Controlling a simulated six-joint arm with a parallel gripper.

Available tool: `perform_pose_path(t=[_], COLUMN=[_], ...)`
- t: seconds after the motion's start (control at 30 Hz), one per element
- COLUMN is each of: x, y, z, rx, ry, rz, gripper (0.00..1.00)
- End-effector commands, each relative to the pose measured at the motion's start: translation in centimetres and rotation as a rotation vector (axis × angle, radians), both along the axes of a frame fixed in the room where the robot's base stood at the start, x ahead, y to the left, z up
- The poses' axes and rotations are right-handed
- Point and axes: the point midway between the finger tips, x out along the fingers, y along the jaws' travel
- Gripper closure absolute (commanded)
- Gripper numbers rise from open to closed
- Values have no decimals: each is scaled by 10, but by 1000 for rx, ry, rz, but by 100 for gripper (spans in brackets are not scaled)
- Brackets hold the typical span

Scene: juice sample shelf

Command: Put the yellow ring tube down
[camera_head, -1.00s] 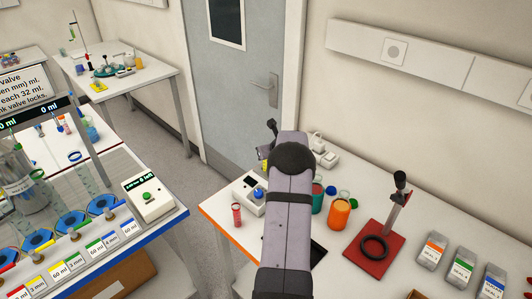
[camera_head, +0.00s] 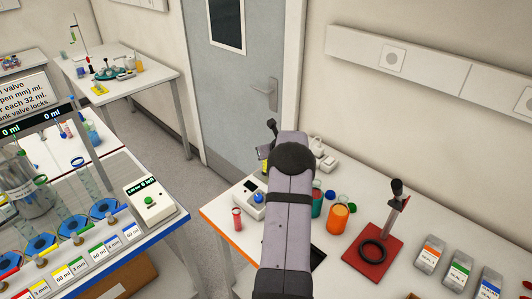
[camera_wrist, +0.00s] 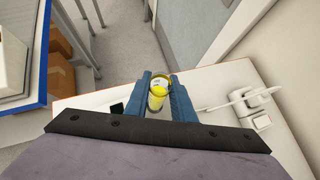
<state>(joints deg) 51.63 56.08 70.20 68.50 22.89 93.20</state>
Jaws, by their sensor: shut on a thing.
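In the wrist view my gripper (camera_wrist: 158,84) has its two blue fingers closed on the sides of the yellow ring tube (camera_wrist: 157,96). I look down on the tube's round glass mouth, with yellow inside and a pale label. In the head view a small yellow part of the tube (camera_head: 265,167) shows left of my arm, above the far left part of the white table. My arm hides most of the gripper there. I cannot tell whether the tube's base touches anything.
The white table (camera_head: 222,215) has an orange edge. On it are a red tube (camera_head: 237,218), a device with a blue knob (camera_head: 257,199), an orange jar (camera_head: 338,217), a red-based stand (camera_head: 372,256) and a white plug (camera_head: 325,162). A blue-edged bench (camera_head: 172,224) stands at the left.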

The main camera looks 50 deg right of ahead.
Motion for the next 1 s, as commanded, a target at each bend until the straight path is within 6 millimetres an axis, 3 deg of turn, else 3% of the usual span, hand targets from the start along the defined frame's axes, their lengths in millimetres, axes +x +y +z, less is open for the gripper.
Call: perform_pose_path(t=[0.27,0.47,0.57,0.73,1.0], x=[-4,-29,-55,-120,-215], y=[-1,-2,0,15,75], z=[0,1,1,4,7], rx=[0,0,0,-2,-3], ry=[-1,-2,-2,-2,-2], rz=[2,30,61,143,288], gripper=[100,100,100,100,100])
